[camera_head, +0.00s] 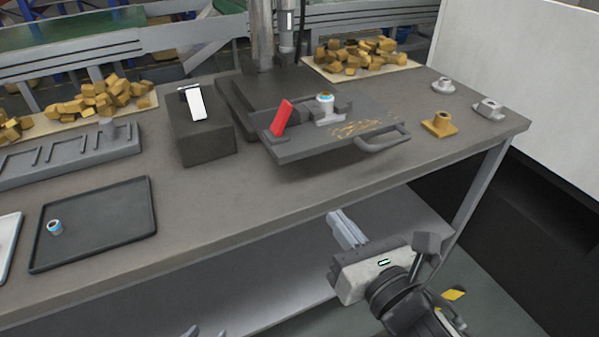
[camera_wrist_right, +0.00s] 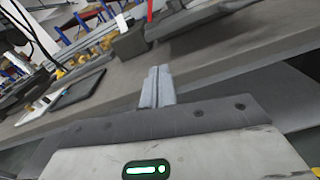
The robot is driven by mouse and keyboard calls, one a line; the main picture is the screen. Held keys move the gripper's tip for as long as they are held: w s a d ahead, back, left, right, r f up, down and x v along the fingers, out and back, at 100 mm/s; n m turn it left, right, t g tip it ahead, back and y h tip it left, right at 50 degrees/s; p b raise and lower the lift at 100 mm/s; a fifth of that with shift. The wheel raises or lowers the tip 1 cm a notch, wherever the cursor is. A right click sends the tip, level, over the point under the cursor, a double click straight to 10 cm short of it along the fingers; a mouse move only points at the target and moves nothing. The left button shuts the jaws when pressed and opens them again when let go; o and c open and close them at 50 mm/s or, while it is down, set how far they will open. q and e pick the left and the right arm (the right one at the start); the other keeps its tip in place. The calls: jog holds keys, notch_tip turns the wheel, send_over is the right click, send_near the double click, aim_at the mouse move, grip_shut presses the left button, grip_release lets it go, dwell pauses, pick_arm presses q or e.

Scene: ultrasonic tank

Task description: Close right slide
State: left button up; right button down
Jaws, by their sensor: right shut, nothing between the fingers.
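The slide (camera_head: 300,149) is a dark grey plate with a grey loop handle (camera_head: 384,139) at its front right. It sticks out over the table under the machine column. On it are a red block (camera_head: 282,118) and a blue-and-white cylindrical part (camera_head: 325,105) in a holder. My right gripper (camera_head: 347,228) is shut and empty, in front of the table edge, below and apart from the handle. Its shut fingers also show in the right wrist view (camera_wrist_right: 157,86). My left gripper (camera_head: 205,332) shows only its two fingertips, spread apart, at the bottom edge.
A dark box (camera_head: 203,142) with a white switch stands left of the slide. A black tray (camera_head: 100,246) with a small part lies at the left. A brass part (camera_head: 439,124) and grey parts stand right of the handle. The table front between tray and handle is clear.

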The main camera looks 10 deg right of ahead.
aim_at(292, 157)
jog(key=w+a, duration=0.1)
jog(key=w, duration=0.3)
jog(key=w+a+n, duration=0.1)
jog(key=w+a, duration=0.1)
jog(key=w, duration=0.3)
jog(key=w+a+r+n, duration=0.1)
jog(key=w+a, duration=0.1)
jog(key=w, duration=0.2)
jog(key=shift+w+p, duration=0.15)
jog(key=shift+p, duration=0.15)
